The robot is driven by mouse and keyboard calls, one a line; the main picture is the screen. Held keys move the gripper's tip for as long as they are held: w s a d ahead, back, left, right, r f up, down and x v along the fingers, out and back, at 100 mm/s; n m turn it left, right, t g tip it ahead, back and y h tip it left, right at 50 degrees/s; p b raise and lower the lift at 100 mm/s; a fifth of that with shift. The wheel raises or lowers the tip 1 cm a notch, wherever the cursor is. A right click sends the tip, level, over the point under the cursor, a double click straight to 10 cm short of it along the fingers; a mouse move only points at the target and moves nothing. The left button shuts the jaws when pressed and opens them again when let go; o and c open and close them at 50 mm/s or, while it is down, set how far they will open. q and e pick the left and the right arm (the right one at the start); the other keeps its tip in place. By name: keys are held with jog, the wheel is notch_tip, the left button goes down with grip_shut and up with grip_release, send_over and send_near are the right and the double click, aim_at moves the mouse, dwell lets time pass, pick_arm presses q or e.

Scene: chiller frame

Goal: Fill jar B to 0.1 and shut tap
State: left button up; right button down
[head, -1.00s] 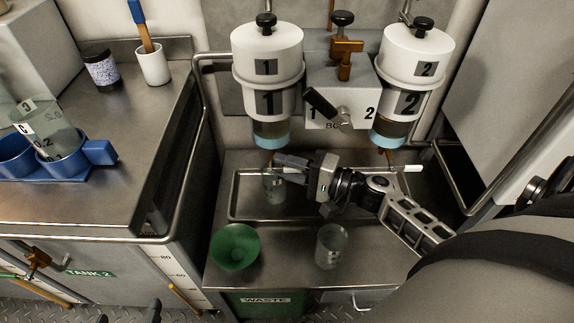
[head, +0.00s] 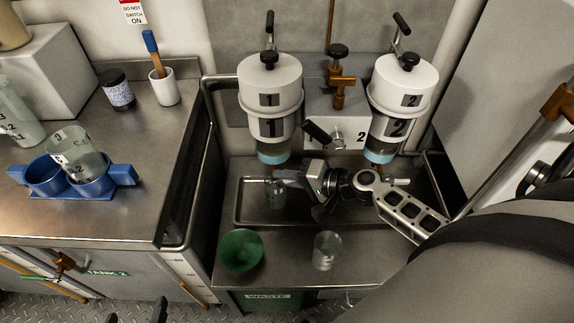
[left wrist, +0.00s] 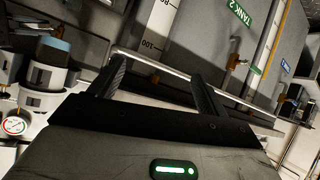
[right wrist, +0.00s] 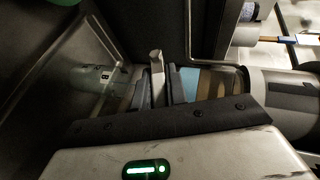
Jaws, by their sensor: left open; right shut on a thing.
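A clear jar (head: 276,194) stands in the metal tray under dispenser 1 (head: 271,95). My right gripper (head: 277,178) is beneath dispenser 1, above and beside this jar. It is shut on a pale tap lever (right wrist: 155,62), which shows between its fingers in the right wrist view. The tap itself is mostly hidden by the gripper. Dispenser 2 (head: 401,95) hangs to the right. My left gripper is at the bottom left of the head view (head: 135,314); its fingers are apart and empty in the left wrist view (left wrist: 155,78).
Another clear jar (head: 327,251) and a green bowl (head: 241,251) stand on the front ledge. On the left counter, a marked jar (head: 78,156) sits in a blue holder (head: 122,175), with another jar (head: 16,115) behind. A white cup (head: 164,90) holds a brush.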

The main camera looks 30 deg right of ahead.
pick_arm(q)
jog(key=p, duration=0.1)
jog(key=r+p, duration=0.1)
jog(key=shift+w+a+r+y+p, duration=0.1)
jog(key=shift+a+r+y+p, duration=0.2)
jog(key=shift+p, duration=0.1)
pick_arm(e)
jog(key=shift+r+g+h, duration=0.3)
jog(key=shift+g+h, duration=0.1)
jog(key=shift+h, duration=0.2)
pick_arm(q)
jog(key=shift+f+m, duration=0.3)
pick_arm(e)
jog(key=shift+f, duration=0.15)
jog(key=c, duration=1.4)
grip_release()
jog(key=shift+a, duration=0.1)
pick_arm(q)
jog(key=shift+d+f+b, duration=0.2)
jog(key=shift+f+b, duration=0.3)
jog(key=shift+b, duration=1.15)
pick_arm(e)
jog(key=s+d+r, duration=0.1)
jog(key=s+d, duration=0.7)
jog(key=s, duration=0.4)
jog(key=shift+r, duration=0.2)
